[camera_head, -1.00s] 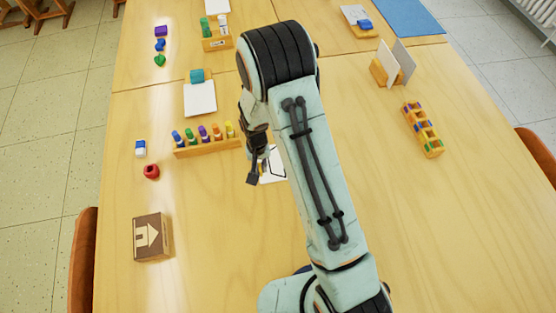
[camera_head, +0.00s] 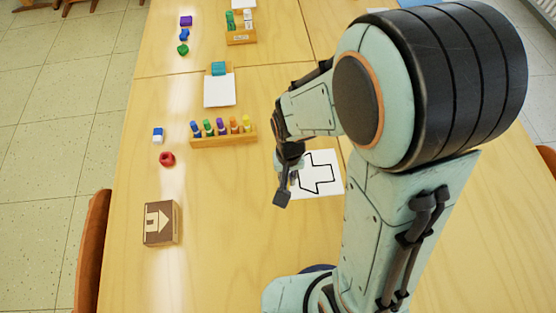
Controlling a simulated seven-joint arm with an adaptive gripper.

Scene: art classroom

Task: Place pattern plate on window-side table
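The pattern plate (camera_head: 326,175) is a thin white square with a black stepped outline. It shows in the head view near the middle, beside the row of coloured pegs. My gripper (camera_head: 287,186) is at the plate's left edge, with its dark fingers shut on that edge. The plate seems held over the wooden table (camera_head: 230,260); its height above the top is hard to judge. My arm covers the table's right part.
A peg rack (camera_head: 224,139) and a white card (camera_head: 219,91) with a teal block lie left of the plate. The front-middle tabletop is clear.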

